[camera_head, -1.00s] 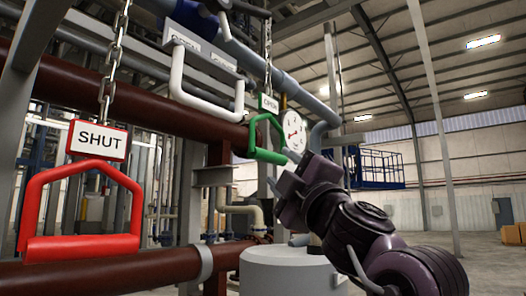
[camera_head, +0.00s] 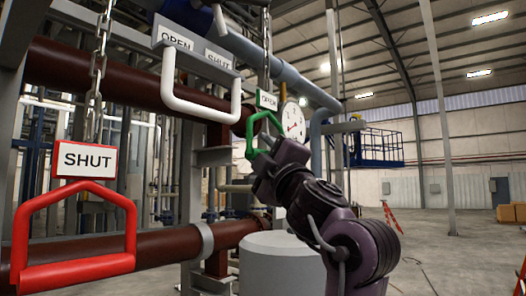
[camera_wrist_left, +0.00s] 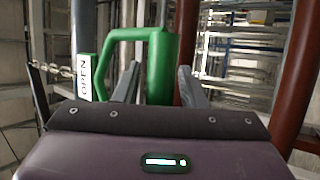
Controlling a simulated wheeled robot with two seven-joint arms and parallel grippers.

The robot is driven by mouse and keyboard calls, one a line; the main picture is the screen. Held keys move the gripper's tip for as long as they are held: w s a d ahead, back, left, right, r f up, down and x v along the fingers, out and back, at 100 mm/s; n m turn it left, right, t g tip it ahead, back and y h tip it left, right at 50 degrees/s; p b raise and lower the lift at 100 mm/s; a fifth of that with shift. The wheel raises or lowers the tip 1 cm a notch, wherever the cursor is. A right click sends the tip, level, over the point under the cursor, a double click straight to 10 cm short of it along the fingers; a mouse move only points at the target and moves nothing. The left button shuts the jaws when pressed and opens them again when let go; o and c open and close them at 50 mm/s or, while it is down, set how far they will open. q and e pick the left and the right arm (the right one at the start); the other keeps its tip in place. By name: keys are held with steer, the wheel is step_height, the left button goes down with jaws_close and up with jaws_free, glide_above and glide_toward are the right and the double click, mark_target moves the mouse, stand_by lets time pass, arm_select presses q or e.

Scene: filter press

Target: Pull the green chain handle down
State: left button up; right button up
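The green chain handle (camera_head: 251,132) hangs at mid-picture in the head view, under a small white-and-green OPEN sign (camera_head: 267,101). My left gripper (camera_head: 257,157) is at its lower bar, which it largely hides in this view. In the left wrist view the handle (camera_wrist_left: 126,36) is just ahead, with its thick grip (camera_wrist_left: 161,68) between my two fingers. The fingers of my left gripper (camera_wrist_left: 158,86) are apart, with a gap showing on each side of the grip. My right gripper is in neither view.
A red handle (camera_head: 78,267) with a SHUT sign (camera_head: 87,159) hangs on a chain at the left. A white bar handle (camera_head: 200,109), brown pipes (camera_head: 165,246), a gauge (camera_head: 293,122) and a grey cylinder (camera_head: 280,262) surround the work area. Open floor lies at the right.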

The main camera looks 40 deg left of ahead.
arm_select(q)
jaws_close()
step_height(320, 180, down, 15)
steer(key=b, duration=1.2)
steer(key=shift+a+b, duration=0.15)
steer(key=shift+b, duration=0.2)
steer(key=shift+r, duration=0.1)
steer(key=shift+c, duration=1.1)
jaws_free()
steer(key=o, duration=0.4)
steer(key=shift+r, duration=0.15)
